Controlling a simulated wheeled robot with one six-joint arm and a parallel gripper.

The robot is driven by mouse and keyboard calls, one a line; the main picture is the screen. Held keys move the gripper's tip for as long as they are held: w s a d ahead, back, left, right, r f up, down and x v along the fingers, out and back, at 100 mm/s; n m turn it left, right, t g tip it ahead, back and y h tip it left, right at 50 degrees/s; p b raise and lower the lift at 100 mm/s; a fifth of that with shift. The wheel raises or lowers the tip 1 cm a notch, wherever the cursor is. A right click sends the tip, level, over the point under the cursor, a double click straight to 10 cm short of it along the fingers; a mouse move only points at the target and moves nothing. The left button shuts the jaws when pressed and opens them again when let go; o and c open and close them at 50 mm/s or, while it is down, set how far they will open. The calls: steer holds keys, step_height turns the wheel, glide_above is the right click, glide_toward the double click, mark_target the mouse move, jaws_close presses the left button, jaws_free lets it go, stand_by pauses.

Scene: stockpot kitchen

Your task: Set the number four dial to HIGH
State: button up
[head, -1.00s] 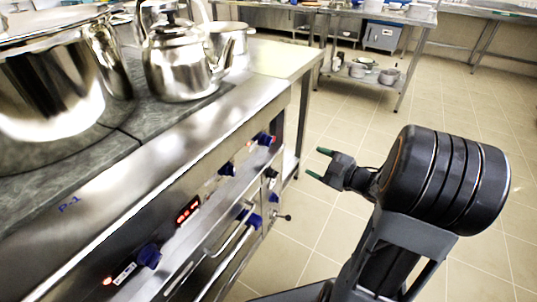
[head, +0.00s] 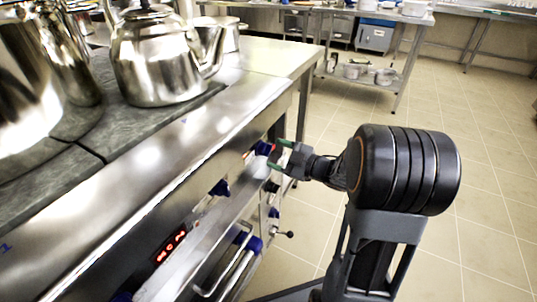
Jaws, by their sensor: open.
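The far dial (head: 263,148) is right by my fingertips, another dial (head: 220,188) is nearer, and part of a third (head: 122,296) shows at the bottom edge. I cannot read any dial number or HIGH mark, so I cannot tell which is number four. My gripper (head: 277,155) is open, its two green-tipped fingers pointing left at the far dial. The fingers partly overlap the panel there. I cannot tell whether they touch the dial or stand just short of it.
A red-lit display (head: 171,245) sits on the panel. Below it are an oven handle (head: 235,270) and a small lever (head: 284,234). A steel kettle (head: 160,60) and large pots stand on the stove top. The tiled floor to the right is clear.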

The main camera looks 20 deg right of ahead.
mark_target(270, 151)
steer(key=shift+b+x, duration=0.3)
steer(key=shift+x, duration=1.4)
steer(key=c, duration=0.9)
